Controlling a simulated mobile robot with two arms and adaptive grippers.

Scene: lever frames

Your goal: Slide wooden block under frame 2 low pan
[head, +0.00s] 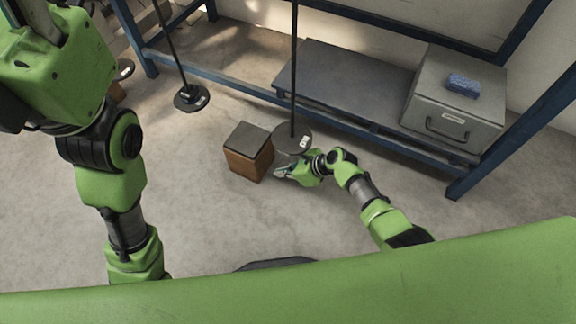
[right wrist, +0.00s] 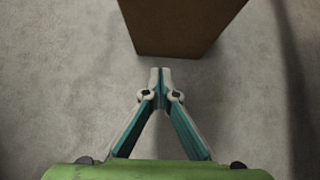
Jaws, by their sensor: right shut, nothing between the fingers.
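The wooden block (head: 247,160) stands on the concrete floor, brown on its sides with a dark grey top. Its lower part also shows in the right wrist view (right wrist: 180,28). A round dark pan (head: 292,140) with a white label hangs on a rod just right of the block. My right gripper (head: 280,172) is beside the block's right side, near the pan. In the right wrist view its fingertips (right wrist: 160,72) are shut together and empty, a little short of the block. My left arm is at the left; its gripper is out of view.
Another dark pan (head: 191,98) on a rod is further left. A blue metal frame (head: 230,80) stands behind. A grey cabinet (head: 450,100) with a blue sponge (head: 463,84) rests on a low grey shelf (head: 345,85). The floor left of the block is clear.

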